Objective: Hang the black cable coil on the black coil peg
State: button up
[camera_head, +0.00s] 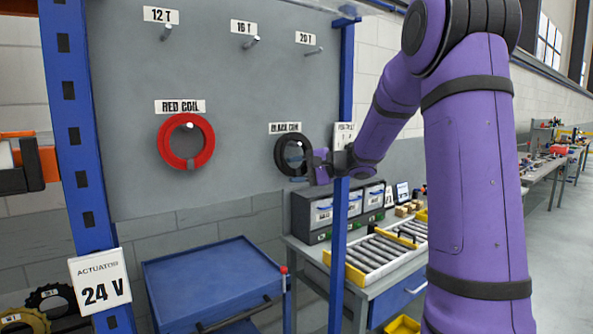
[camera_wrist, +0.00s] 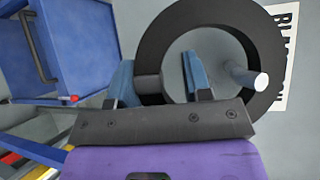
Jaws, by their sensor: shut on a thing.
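The black cable coil (camera_head: 282,158) is a dark ring held upright against the grey panel, just below the black coil label (camera_head: 285,127). My gripper (camera_head: 312,167) is shut on the coil's lower right rim. In the wrist view, my gripper's blue fingers (camera_wrist: 157,76) sit on either side of the rim of the black coil (camera_wrist: 163,38). The black coil peg (camera_wrist: 246,76), a pale rod with a white tip, shows through the coil's opening, near its upper side. Its tip overlaps the ring in this view. I cannot tell whether the coil rests on the peg.
A red coil (camera_head: 163,143) hangs on its peg to the left. Several bare pegs (camera_head: 251,41) are above. A blue upright (camera_head: 340,235) stands just right of the coil. A blue cart (camera_head: 210,280) and a bench with a roller tray (camera_head: 372,255) stand below.

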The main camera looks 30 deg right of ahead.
jog(key=o, duration=1.1)
jog(key=shift+o, duration=0.2)
jog(key=v, duration=1)
jog(key=shift+s+d, duration=0.2)
jog(key=shift+s, duration=0.1)
